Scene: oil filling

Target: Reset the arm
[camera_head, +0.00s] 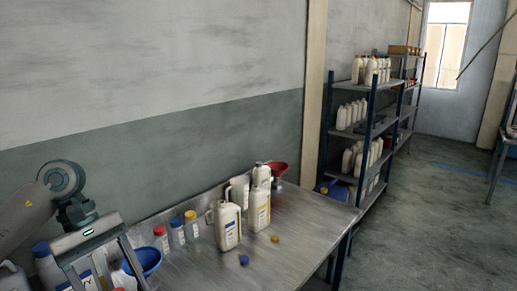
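My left gripper (103,270) comes in from the left, over the near left part of the metal table (190,268). Its two fingers point down and stand wide apart. Bottles show behind and between them; I see nothing clamped, though the fingertips are near the bottom edge of the picture. A blue funnel (143,261) is just right of the fingers, partly covered by them. My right gripper is not in view.
White jugs (228,228) stand upright on the table, with a red funnel (278,169) behind. Small capped bottles (177,233) line the wall side. A blue cap (244,260) and a yellow cap (275,238) lie in front.

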